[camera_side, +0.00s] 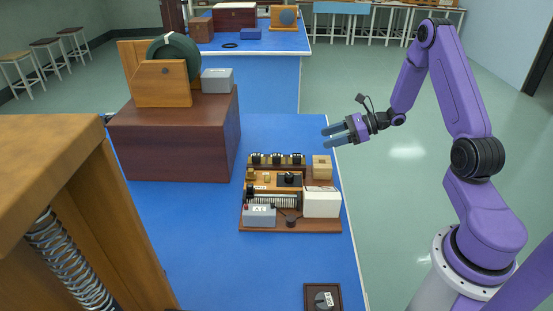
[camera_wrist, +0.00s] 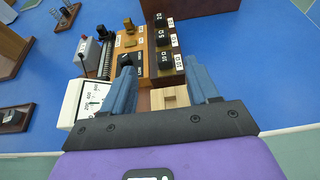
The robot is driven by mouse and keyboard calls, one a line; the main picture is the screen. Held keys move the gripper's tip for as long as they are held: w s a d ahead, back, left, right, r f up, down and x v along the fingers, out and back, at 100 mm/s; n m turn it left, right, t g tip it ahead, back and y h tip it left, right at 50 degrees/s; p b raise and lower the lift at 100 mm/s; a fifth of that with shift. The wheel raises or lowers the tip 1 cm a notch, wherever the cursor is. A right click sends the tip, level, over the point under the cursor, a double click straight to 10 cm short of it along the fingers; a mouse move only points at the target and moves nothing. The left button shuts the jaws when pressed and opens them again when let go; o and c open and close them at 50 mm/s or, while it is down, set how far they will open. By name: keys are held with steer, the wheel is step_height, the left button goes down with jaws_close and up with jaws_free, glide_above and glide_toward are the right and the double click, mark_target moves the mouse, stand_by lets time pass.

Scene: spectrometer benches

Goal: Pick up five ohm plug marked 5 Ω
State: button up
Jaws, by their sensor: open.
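The five ohm plug is the middle one of three dark plugs in a row on a dark strip; it shows in the wrist view (camera_wrist: 162,37) with a 5 Ω label, between the 2 Ω plug (camera_wrist: 159,18) and the 10 Ω plug (camera_wrist: 166,60). In the side view the middle plug (camera_side: 277,158) stands at the back of the wooden board, its label too small to read. My gripper (camera_side: 326,138) is open and empty, above and to the right of the row. In the wrist view its fingertips (camera_wrist: 162,70) frame the 10 Ω end, with the 5 Ω plug beyond them.
The board (camera_side: 290,229) also carries a light wooden block (camera_side: 321,167), a white meter (camera_side: 321,203) and a grey box (camera_side: 260,215). A large brown box (camera_side: 170,145) stands to the left. A small dark unit (camera_side: 323,298) lies in front. Blue tabletop behind the board is clear.

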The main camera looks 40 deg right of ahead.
glide_toward(278, 155)
steer(key=shift+w+a+f, duration=0.2)
steer(key=shift+w+a, duration=0.75)
steer(key=shift+a, duration=0.15)
steer(key=shift+d+f+x, duration=0.1)
steer(key=shift+f+x, duration=0.05)
steer(key=shift+x, duration=1.2)
steer(key=shift+d+f+x, duration=0.1)
steer(key=shift+f+x, duration=0.1)
steer(key=shift+x, duration=1.1)
jaws_close()
